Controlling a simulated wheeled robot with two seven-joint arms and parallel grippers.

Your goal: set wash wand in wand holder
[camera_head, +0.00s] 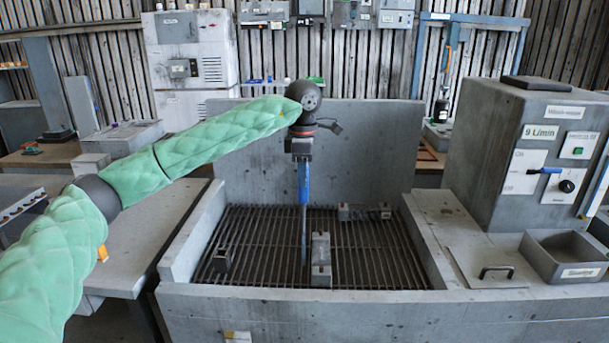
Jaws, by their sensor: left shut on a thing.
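My left gripper (302,157) points down over the wash basin and is shut on the wash wand. The wand has a blue handle (304,183) and a thin grey tube that hangs upright below it. Its lower end is close to a grey block (321,262) on the grate; I cannot tell whether they touch. I cannot tell for sure which thing is the wand holder. My right gripper does not show.
The grey basin (225,306) has a dark slatted grate (262,235) with more small grey blocks (364,213) on it. At the right stand a control cabinet (478,150) and an open grey tray (562,240). A grey side table (135,245) is at the left.

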